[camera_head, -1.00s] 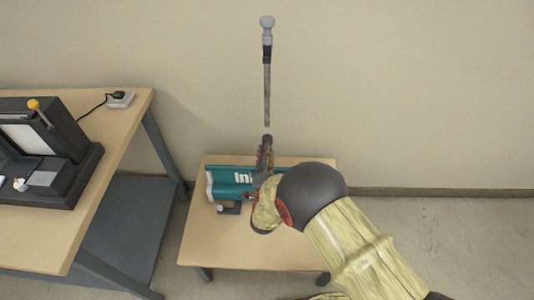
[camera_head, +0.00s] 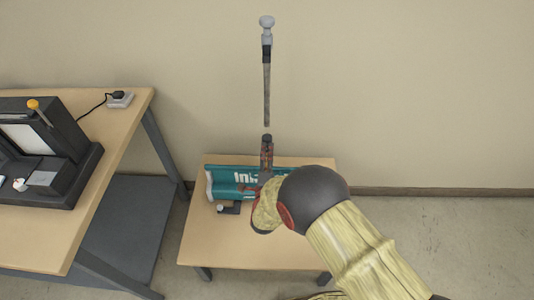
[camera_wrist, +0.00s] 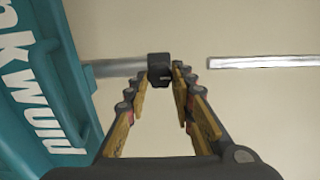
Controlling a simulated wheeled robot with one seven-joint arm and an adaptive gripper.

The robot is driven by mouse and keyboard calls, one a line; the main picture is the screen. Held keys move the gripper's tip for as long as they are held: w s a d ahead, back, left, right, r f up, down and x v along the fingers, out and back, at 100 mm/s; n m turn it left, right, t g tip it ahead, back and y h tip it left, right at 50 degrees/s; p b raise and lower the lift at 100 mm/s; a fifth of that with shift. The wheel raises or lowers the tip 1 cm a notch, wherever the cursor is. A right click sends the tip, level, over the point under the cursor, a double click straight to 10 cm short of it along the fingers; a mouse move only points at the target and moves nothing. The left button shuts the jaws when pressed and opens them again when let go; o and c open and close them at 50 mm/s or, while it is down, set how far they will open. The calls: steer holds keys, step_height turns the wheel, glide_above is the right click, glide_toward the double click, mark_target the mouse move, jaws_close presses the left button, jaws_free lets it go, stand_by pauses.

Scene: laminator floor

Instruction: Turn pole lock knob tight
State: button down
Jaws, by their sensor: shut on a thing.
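The black pole lock knob (camera_wrist: 159,67) sits as a dark collar at the end of a grey lower pole (camera_wrist: 115,68) in the wrist view. My gripper (camera_wrist: 160,88) has its two fingers on either side of the knob and is shut on it. In the head view my gripper (camera_head: 267,158) is upright over the teal banner base (camera_head: 232,184), with the dark knob top (camera_head: 267,138) just above its fingertips. The lower pole is hidden behind my gripper in the head view.
The teal base lies on a small wooden table (camera_head: 225,245), with a small dark bracket (camera_head: 230,208) in front of it. A larger table (camera_head: 60,235) at left holds a black machine (camera_head: 75,175). The wall is close behind; floor at right is clear.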

steer(key=shift+f, duration=0.1)
steer(key=c, duration=1.6)
jaws_free()
steer(key=shift+o, duration=0.5)
steer(key=s, duration=1.2)
steer(key=shift+a, duration=0.2)
